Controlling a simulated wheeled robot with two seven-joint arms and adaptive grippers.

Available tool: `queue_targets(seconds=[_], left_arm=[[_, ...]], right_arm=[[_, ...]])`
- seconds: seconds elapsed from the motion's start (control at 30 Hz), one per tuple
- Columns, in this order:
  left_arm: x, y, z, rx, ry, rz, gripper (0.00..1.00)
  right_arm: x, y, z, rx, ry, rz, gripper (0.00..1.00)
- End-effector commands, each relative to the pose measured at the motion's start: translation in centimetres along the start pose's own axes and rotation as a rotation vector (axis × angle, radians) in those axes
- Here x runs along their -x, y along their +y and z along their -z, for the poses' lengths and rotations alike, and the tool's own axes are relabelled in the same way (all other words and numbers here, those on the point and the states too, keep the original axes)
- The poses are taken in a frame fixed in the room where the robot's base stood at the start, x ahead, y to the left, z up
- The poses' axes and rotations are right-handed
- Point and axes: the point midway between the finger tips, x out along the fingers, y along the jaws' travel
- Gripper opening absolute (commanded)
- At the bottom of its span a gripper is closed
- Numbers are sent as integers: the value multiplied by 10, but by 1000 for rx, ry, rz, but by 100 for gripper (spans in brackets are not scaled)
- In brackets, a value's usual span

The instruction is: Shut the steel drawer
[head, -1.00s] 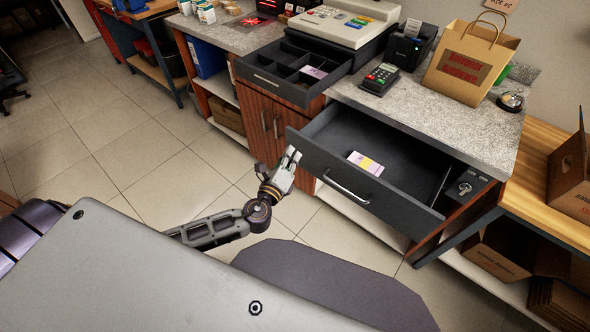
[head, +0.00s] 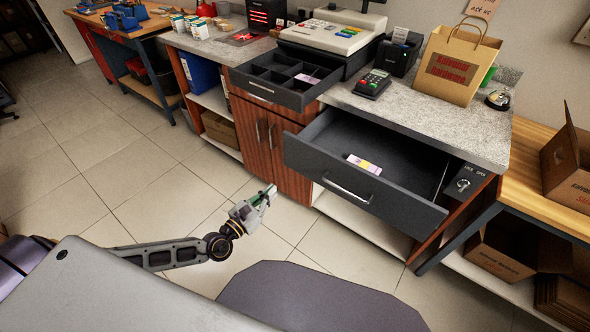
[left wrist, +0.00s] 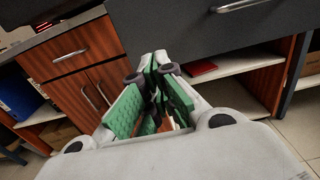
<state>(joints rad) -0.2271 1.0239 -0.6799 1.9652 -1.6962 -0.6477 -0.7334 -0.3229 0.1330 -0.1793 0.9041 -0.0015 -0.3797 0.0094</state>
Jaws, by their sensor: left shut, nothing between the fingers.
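The steel drawer is the large dark grey drawer (head: 335,181) under the counter in the head view. It stands pulled out, with a bright bar handle (head: 347,191) on its front and a small stack of pink and yellow slips (head: 364,164) inside. Its front panel (left wrist: 178,22) fills the top of the left wrist view, with the handle (left wrist: 236,4) at upper right. My left gripper (head: 269,192) is shut and empty, apart from the drawer, to the left of and lower than its front in the head view. Its green-padded fingers (left wrist: 154,68) meet in the left wrist view. My right gripper is out of view.
A cash drawer (head: 272,90) with compartments is also open, left of the steel drawer above wooden cupboard doors (head: 270,140). The counter (head: 425,125) bears a card terminal (head: 373,83) and paper bag (head: 455,65). A wooden table (head: 530,185) stands right. Open tiled floor lies left.

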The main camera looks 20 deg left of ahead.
Motion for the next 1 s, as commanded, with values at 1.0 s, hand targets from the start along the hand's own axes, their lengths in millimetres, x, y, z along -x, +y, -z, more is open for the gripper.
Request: queue_targets(seconds=[1.0], left_arm=[[-62, 0, -1, 4, -3, -3, 0]], right_arm=[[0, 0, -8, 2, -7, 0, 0]])
